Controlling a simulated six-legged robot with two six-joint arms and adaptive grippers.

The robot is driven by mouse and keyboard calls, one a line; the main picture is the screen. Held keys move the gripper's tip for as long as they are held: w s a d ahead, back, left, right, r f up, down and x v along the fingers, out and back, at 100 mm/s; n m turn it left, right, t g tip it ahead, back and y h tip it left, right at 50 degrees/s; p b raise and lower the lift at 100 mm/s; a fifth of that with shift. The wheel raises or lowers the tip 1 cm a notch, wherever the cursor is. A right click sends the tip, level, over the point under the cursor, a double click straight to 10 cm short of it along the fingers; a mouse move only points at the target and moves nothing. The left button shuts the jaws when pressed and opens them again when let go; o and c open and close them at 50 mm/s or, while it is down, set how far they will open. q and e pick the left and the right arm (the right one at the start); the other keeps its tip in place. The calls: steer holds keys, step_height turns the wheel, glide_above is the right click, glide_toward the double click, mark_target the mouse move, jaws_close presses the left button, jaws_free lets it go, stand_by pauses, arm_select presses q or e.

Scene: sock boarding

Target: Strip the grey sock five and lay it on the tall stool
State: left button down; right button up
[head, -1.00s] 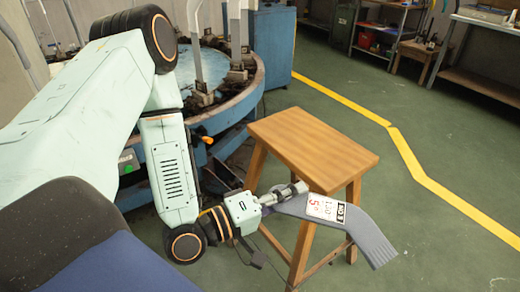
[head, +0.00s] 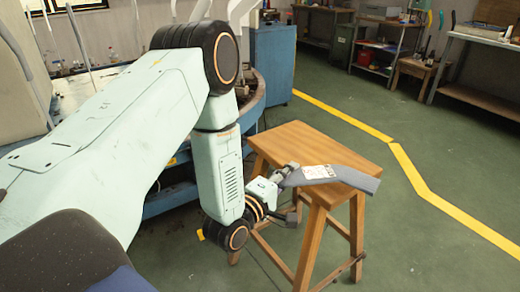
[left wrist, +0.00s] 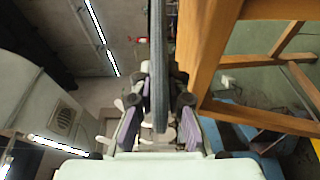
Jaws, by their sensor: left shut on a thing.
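The grey sock (head: 352,177), with a white label (head: 319,172) near its held end, is stretched out flat and bends toward the right. My left gripper (head: 286,176) is shut on its left end. In the left wrist view the sock (left wrist: 159,60) shows edge-on between the fingers (left wrist: 158,105). The tall wooden stool (head: 305,143) stands upright. In the head view the sock overlaps the near right part of its seat. In the left wrist view the stool's seat (left wrist: 207,45) is close beside the sock, with a narrow gap. My right gripper is out of view.
A round blue-rimmed machine (head: 253,109) stands behind my left arm, left of the stool. A blue cabinet (head: 273,62) and workbenches (head: 475,76) line the back. Green floor with a yellow line (head: 410,170) is clear to the right.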

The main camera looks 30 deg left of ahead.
arm_select(q)
steer(key=w+a+r+n+g+y, duration=0.1)
steer(key=w+a+n+y, duration=0.15)
steer(key=a+y, duration=0.25)
steer(key=w+a+n+g+y, duration=0.1)
steer(key=a+n+y, duration=0.25)
steer(key=a, duration=0.25)
steer(key=shift+y, duration=0.35)
steer(key=f+b, duration=0.2)
steer(key=f, duration=0.1)
steer(key=f+b, duration=0.1)
steer(key=shift+d+f+b, duration=0.2)
steer(key=shift+d+b, duration=0.05)
steer(key=shift+b, duration=0.15)
steer(key=c, duration=1.3)
jaws_free()
steer(key=shift+o, duration=0.5)
steer(key=shift+o, duration=1.4)
